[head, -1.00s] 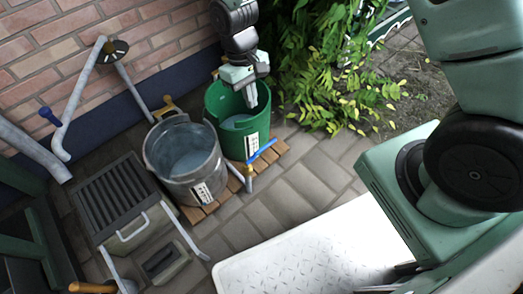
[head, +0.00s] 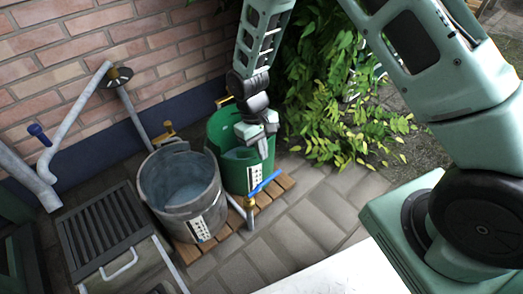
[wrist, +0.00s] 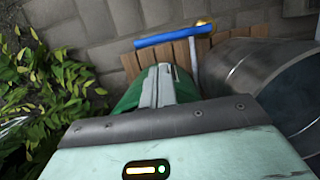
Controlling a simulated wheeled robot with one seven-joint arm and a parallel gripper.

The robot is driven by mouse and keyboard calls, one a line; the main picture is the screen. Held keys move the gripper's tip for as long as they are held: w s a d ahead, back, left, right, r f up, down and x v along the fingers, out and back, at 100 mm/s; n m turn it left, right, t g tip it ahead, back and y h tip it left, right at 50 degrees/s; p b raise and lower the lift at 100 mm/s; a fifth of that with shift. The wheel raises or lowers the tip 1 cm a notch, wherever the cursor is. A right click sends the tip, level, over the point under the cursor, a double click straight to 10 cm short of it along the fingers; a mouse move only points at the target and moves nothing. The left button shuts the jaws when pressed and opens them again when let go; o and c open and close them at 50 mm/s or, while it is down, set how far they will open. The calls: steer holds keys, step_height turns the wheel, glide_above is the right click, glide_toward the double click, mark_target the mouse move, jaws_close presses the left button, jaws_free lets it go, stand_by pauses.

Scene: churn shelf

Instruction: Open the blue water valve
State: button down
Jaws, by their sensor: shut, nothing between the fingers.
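A blue lever handle (head: 264,183) sits on a brass valve and grey pipe (head: 241,208) in front of the green bucket (head: 226,160). In the wrist view the blue lever (wrist: 172,37) lies beyond my fingertips, with its brass fitting (wrist: 203,22) at its right end. My gripper (head: 264,152) is shut and empty, pointing down over the front right rim of the green bucket. It is behind the lever in the head view and appears apart from it. In the wrist view the shut fingers (wrist: 162,75) hide part of the green bucket.
A grey metal bucket (head: 170,200) stands left of the green one on wooden slats (head: 276,187). Another blue handle (head: 37,131) is on the wall pipes at left. A leafy plant (head: 335,120) is close at right. Paving (head: 300,225) in front is free.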

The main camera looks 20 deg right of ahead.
mark_target(264, 184)
steer(key=b+x, duration=0.3)
steer(key=x, duration=0.3)
steer(key=shift+f, duration=0.25)
steer(key=shift+s+d+r, duration=0.1)
steer(key=shift+s, duration=0.05)
steer(key=shift+s+d+m+p, duration=0.1)
steer(key=shift+s+m+p, duration=0.1)
steer(key=shift+m+p, duration=0.3)
